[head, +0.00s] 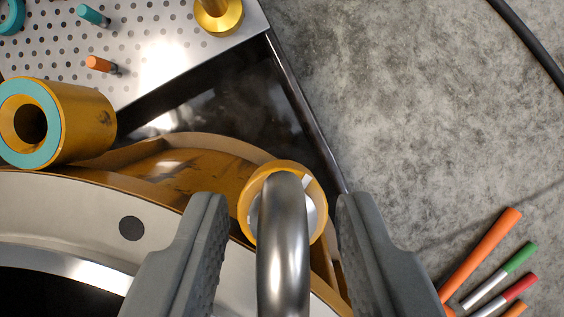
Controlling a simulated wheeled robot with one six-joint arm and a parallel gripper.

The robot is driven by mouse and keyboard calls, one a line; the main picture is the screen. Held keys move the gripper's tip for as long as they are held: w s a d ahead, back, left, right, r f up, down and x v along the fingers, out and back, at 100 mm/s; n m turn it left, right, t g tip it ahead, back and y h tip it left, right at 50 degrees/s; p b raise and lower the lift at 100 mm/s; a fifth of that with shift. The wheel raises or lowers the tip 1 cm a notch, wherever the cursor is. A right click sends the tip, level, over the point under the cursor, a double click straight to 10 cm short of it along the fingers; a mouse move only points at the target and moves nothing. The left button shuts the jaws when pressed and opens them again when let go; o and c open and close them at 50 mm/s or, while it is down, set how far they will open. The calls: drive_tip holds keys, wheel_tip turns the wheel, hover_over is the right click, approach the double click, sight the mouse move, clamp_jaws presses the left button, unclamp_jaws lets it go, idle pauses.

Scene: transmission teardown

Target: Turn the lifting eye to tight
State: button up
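The lifting eye (284,250) is a shiny steel ring, seen nearly edge-on at the bottom middle. It stands over a round orange boss (252,190) with a pale face on the orange housing (190,165). My gripper (285,215) is open, with one grey finger on each side of the eye. Gaps show between both fingers and the eye. The lower part of the eye runs out of the picture, and its thread is hidden.
An orange cylinder with a teal face (75,120) lies at the left. A perforated metal plate (150,30) at the upper left carries small teal and orange pins and a gold flanged part (218,14). Tools with coloured handles (490,250) lie on the grey floor (430,110) at the lower right.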

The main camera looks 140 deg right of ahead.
drive_tip(key=shift+w+a+f, duration=0.15)
drive_tip(key=shift+f, duration=0.35)
clamp_jaws()
